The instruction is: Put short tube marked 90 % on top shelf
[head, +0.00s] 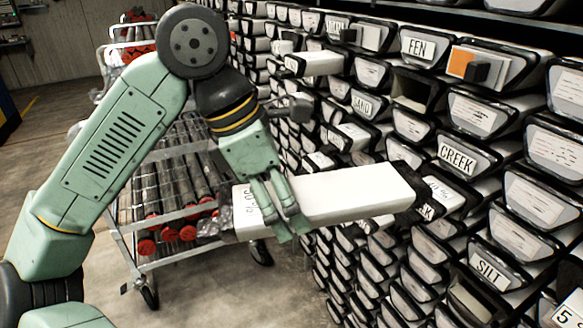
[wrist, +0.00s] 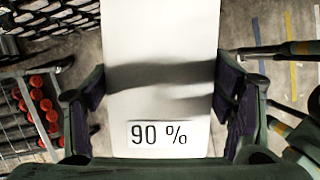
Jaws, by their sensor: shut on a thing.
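A long white box-shaped tube (head: 350,195) is held nearly level beside the rack of liners. In the wrist view, the white tube (wrist: 158,45) shows the printed label "90 %" (wrist: 158,134) at its near end. My gripper (head: 289,230) is shut on it near its left end. In the wrist view, the fingers of my gripper (wrist: 160,105) press on both sides of it. Its dark far end overlaps the rack in the head view, and I cannot tell whether they touch. Which shelf is the top shelf is unclear.
A wheeled metal cart (head: 185,262) with dark, red-capped tubes stands behind my arm. The rack on the right holds many labelled liners, including FEN (head: 418,47), CREEK (head: 457,157) and SILT (head: 491,272). A dark empty slot (head: 412,88) lies below FEN. Some liners stick out.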

